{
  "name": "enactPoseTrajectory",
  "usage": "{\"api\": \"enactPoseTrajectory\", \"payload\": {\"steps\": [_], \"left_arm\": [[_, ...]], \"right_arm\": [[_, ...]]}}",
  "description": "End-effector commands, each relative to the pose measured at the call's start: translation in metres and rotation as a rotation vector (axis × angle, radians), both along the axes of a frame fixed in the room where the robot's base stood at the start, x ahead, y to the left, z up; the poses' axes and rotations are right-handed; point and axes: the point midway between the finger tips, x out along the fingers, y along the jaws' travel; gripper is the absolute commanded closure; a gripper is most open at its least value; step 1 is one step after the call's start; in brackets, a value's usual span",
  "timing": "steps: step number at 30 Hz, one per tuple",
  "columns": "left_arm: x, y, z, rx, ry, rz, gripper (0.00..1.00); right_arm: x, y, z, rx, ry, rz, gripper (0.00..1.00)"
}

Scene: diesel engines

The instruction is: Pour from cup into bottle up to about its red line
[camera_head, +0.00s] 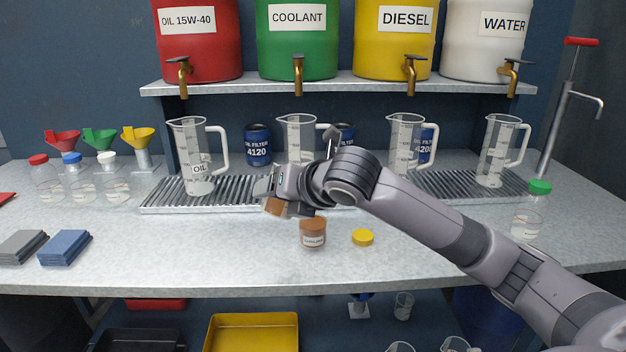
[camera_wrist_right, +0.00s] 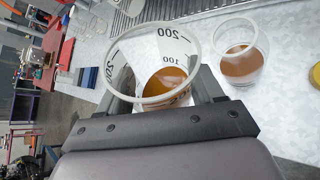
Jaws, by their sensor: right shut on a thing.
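My right gripper (camera_head: 272,192) is shut on a clear cup with a white rim (camera_wrist_right: 195,47). The cup has marks at 100 and 200 and holds amber liquid in its lower part. In the head view the cup (camera_head: 274,207) is mostly hidden by the gripper and seems tilted. The open bottle (camera_head: 313,234) stands upright on the bench, to the right of and nearer than the cup. No stream shows.
A yellow cap (camera_head: 362,237) lies right of the bottle. Measuring jugs (camera_head: 198,160) stand on the drip grate (camera_head: 160,200) behind. Capped bottles and folded cloths (camera_head: 64,248) are at the left. A green-capped bottle (camera_head: 528,215) is at the right.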

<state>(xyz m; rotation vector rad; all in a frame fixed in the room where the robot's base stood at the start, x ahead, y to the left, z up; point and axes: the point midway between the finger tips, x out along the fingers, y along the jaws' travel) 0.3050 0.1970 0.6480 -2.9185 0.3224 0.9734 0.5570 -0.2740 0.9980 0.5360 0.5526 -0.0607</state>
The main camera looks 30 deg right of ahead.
Motion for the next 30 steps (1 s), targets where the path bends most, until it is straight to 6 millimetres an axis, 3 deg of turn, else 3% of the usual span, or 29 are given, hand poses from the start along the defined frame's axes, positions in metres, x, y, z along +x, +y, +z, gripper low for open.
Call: {"api": "enactPoseTrajectory", "payload": {"steps": [10,18,30], "left_arm": [[0.000,0.001,0.007,0.001,-0.005,0.008,1.00],[0.000,0.005,0.022,0.012,-0.014,0.008,1.00],[-0.004,0.007,0.024,0.021,-0.007,0.008,1.00]], "right_arm": [[-0.003,0.015,-0.030,-0.206,-0.046,0.002,0.70],[-0.006,0.025,-0.035,-0.373,-0.084,0.003,0.70],[-0.007,0.033,-0.043,-0.536,-0.119,0.000,0.70]]}}
